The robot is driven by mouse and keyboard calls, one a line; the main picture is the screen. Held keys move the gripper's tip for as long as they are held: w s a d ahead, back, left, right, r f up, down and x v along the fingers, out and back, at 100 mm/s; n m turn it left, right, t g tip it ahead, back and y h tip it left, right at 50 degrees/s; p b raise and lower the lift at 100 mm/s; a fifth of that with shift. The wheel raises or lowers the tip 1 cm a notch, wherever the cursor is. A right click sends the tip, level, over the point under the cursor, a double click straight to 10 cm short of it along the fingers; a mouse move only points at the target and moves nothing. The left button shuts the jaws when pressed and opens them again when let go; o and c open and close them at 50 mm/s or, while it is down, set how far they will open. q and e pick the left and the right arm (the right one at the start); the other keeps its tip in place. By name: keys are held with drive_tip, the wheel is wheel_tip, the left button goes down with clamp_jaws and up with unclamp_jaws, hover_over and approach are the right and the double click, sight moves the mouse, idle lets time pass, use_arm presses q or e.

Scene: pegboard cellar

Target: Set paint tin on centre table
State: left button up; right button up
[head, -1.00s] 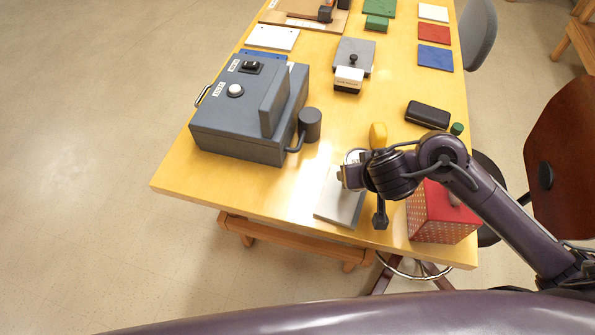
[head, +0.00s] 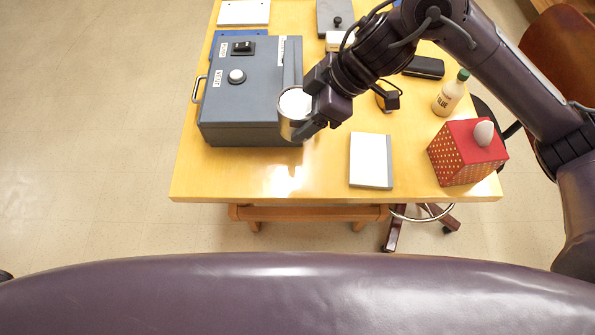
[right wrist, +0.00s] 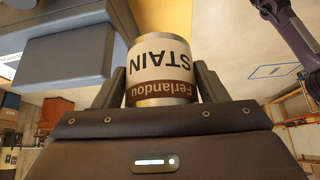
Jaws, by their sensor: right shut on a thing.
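The paint tin (head: 292,102) is a short metal can with a pale top, beside the right side of the grey machine box. My right gripper (head: 304,128) is shut around it. In the right wrist view the tin (right wrist: 160,72) sits between the two fingers (right wrist: 160,88), its white and brown label reading "STAIN" upside down. I cannot tell whether its base touches the yellow table (head: 225,180). My left gripper is not in view.
The grey machine box (head: 245,130) stands left of the tin. A white-and-grey notebook (head: 370,162), red dotted tissue box (head: 465,155), glue bottle (head: 449,95) and black case (head: 424,67) lie to the right. The table's front strip is bare left of the notebook.

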drive_tip(key=shift+s+a+r+n, duration=0.1)
drive_tip(key=shift+s+r+n, duration=0.15)
drive_tip(key=shift+r+n, duration=0.3)
drive_tip(key=shift+s+a+g, duration=0.1)
drive_tip(key=shift+g, duration=0.2)
wheel_tip(320, 180, down, 14)
drive_tip(key=shift+a+f, duration=0.1)
drive_tip(key=shift+f, duration=0.15)
wheel_tip(320, 180, down, 5)
drive_tip(key=shift+r+p, duration=0.1)
drive_tip(key=shift+p, duration=0.3)
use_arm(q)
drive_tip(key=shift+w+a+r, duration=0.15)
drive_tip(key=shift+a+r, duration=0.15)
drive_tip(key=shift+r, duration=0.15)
use_arm(e)
drive_tip(key=shift+f, duration=0.2)
drive_tip(key=shift+f, duration=0.15)
drive_tip(key=o, duration=1.2)
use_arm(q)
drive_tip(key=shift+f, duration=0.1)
